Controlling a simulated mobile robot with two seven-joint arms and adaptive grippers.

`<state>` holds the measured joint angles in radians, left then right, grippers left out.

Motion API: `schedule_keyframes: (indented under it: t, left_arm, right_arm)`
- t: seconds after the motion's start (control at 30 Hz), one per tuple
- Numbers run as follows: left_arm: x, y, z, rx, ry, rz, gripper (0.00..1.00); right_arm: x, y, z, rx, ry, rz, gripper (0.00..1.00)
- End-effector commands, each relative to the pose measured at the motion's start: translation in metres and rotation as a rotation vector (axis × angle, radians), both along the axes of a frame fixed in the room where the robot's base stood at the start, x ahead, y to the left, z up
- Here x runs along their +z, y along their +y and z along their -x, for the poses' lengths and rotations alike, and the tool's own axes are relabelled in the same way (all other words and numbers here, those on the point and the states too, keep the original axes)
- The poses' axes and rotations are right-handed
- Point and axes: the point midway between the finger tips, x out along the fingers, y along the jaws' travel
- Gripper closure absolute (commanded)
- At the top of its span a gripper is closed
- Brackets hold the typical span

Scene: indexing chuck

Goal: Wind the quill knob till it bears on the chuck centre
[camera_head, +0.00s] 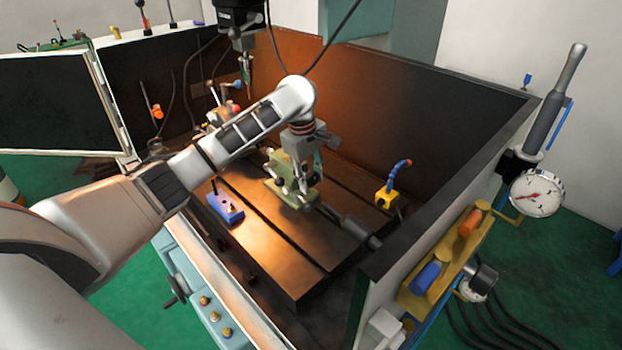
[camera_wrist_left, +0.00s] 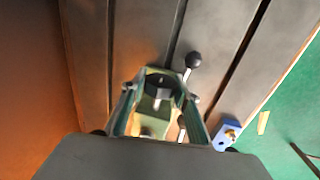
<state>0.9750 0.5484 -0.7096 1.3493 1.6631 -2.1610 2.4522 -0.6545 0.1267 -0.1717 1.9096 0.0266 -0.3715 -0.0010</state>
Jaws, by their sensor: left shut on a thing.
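The green indexing chuck (camera_head: 285,188) stands on the slotted machine table, below and around the end of my left arm. My left gripper (camera_head: 309,176) points down at it and covers part of it. In the left wrist view, the two fingers (camera_wrist_left: 158,92) are closed on a dark round knob (camera_wrist_left: 157,82) at the green body (camera_wrist_left: 153,126). This looks like the quill knob. Black ball-ended levers (camera_wrist_left: 193,60) stick out beside it. The chuck centre and the contact with it are hidden or too small to tell. My right gripper is not in view.
A blue block (camera_head: 226,210) sits left of the chuck and a yellow block with a blue hose (camera_head: 386,197) right of it. A dark spindle head (camera_head: 240,16) hangs behind. High enclosure walls (camera_head: 430,130) surround the table; its front (camera_head: 290,262) is mostly clear.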

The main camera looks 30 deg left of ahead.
Motion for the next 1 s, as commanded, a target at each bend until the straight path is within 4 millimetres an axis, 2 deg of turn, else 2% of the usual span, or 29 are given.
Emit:
schedule_keyframes:
  t: [0.27,0.3,0.33,0.73,0.87,1.0]
  left_arm:
    - [-0.001,0.0,0.0,0.0,0.001,0.001,0.91]
    - [-0.001,0.0,0.0,0.0,0.001,0.001,0.67]
    - [-0.001,0.0,0.0,0.0,0.001,0.001,0.62]
    - [0.004,0.0,0.0,0.0,-0.001,0.0,0.62]
    - [0.019,0.002,0.002,0.0,-0.003,0.0,0.62]
    - [0.047,0.004,0.005,0.0,-0.006,-0.002,0.62]
  right_arm:
    - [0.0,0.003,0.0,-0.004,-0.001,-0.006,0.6]
    - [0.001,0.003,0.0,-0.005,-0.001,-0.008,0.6]
    - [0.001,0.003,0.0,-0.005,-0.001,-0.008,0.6]
    - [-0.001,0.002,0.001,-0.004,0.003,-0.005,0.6]
    - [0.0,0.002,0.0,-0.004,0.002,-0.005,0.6]
    - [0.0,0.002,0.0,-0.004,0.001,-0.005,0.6]
